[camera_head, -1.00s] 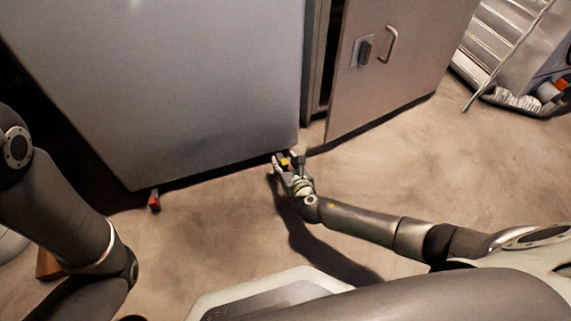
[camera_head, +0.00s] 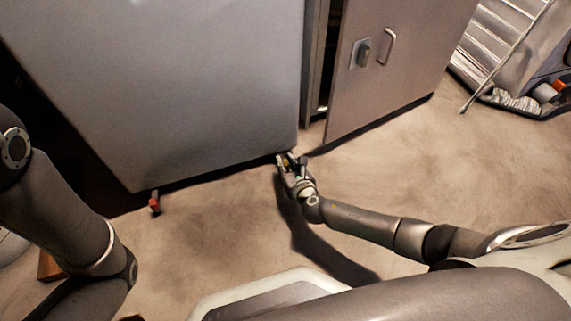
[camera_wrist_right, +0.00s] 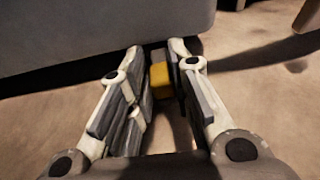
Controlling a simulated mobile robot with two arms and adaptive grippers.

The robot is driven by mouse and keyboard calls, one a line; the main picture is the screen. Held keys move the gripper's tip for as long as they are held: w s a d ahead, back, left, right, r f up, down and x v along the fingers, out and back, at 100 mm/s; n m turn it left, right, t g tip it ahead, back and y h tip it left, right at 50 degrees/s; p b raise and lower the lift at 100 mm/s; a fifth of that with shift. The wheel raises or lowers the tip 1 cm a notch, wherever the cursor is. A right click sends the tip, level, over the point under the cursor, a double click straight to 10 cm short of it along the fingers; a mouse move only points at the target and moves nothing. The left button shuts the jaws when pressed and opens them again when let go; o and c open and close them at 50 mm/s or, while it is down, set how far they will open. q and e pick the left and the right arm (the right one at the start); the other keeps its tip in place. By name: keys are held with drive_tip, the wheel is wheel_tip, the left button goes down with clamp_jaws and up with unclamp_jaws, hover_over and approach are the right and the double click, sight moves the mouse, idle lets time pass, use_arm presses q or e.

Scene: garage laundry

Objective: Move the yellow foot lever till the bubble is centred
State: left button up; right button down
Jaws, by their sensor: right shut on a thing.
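The yellow foot lever (camera_wrist_right: 160,79) sits low at the bottom edge of the grey appliance, between the fingers of my right gripper (camera_wrist_right: 158,66) in the right wrist view. In the head view my right gripper (camera_head: 289,160) is at the appliance's lower right corner, with a bit of the yellow lever (camera_head: 284,161) showing. The gripper is shut on the lever. No bubble level shows in either view. Of my left arm only links show at the left; its gripper is out of view.
The large grey appliance (camera_head: 190,80) has a red foot lever (camera_head: 154,204) at its lower left corner. A grey cabinet door (camera_head: 385,75) stands to the right. A metal ladder-like object (camera_head: 505,45) is at the far right. The floor in front is mostly clear.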

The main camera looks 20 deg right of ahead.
drive_tip(key=d, duration=0.2)
drive_tip(key=d+p, duration=0.1)
drive_tip(key=shift+w+r+h, duration=0.15)
drive_tip(key=shift+w+h, duration=0.15)
drive_tip(key=shift+w, duration=0.05)
drive_tip(key=shift+w+d, duration=0.1)
drive_tip(key=shift+d, duration=0.2)
drive_tip(key=c, duration=1.3)
unclamp_jaws()
drive_tip(key=shift+a, duration=0.2)
drive_tip(key=shift+a, duration=0.1)
drive_tip(key=v, duration=1.2)
